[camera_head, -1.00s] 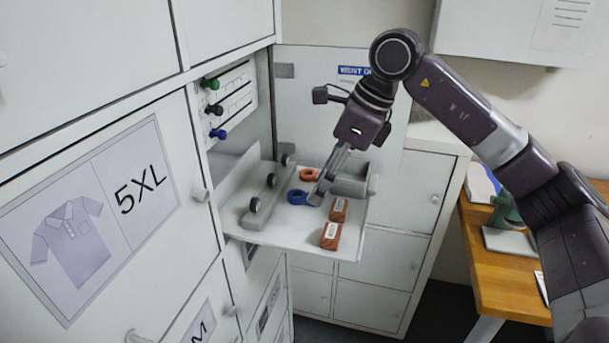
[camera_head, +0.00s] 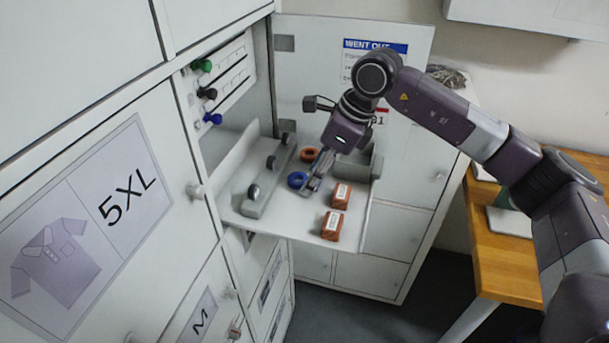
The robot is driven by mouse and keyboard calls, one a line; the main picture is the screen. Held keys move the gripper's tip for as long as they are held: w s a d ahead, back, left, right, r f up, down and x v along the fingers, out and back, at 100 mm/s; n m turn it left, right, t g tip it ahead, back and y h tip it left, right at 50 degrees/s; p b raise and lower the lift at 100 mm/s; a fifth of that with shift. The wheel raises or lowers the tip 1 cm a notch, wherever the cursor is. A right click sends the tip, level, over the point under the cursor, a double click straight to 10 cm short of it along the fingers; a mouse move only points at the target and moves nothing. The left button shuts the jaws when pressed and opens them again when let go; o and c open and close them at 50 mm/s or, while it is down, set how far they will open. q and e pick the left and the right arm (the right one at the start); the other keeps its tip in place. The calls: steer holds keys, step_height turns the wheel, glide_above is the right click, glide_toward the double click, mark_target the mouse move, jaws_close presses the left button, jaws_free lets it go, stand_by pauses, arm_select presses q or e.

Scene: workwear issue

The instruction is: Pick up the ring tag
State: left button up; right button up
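Two ring-shaped pieces lie on the white pull-out shelf (camera_head: 285,222): a blue ring (camera_head: 297,180) and an orange ring (camera_head: 309,154) just behind it. I cannot tell from the view which one is the ring tag. My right gripper (camera_head: 307,189) reaches down from the right, fingertips low over the shelf, close beside the near right side of the blue ring. Whether they touch it, and whether the fingers are open or shut, is too small to tell. The orange ring is apart from the fingers. My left gripper is not in view.
Two orange boxes with white labels, one farther (camera_head: 341,195) and one nearer (camera_head: 331,225), lie right of the gripper. A grey rack (camera_head: 252,203) stands on the left, a grey holder (camera_head: 357,168) behind. An open door (camera_head: 400,80) is behind the shelf; a wooden table (camera_head: 505,270) is at right.

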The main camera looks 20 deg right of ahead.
steer(key=shift+a, duration=0.1)
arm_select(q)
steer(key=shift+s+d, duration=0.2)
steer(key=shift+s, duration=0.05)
arm_select(e)
steer(key=c, duration=0.9)
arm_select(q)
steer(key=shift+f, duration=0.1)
arm_select(e)
steer(key=shift+r+b, duration=0.3)
steer(key=shift+r, duration=0.3)
arm_select(q)
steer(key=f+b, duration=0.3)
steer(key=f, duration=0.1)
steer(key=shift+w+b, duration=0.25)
steer(key=shift+b, duration=0.1)
arm_select(e)
step_height(320, 180, up, 19)
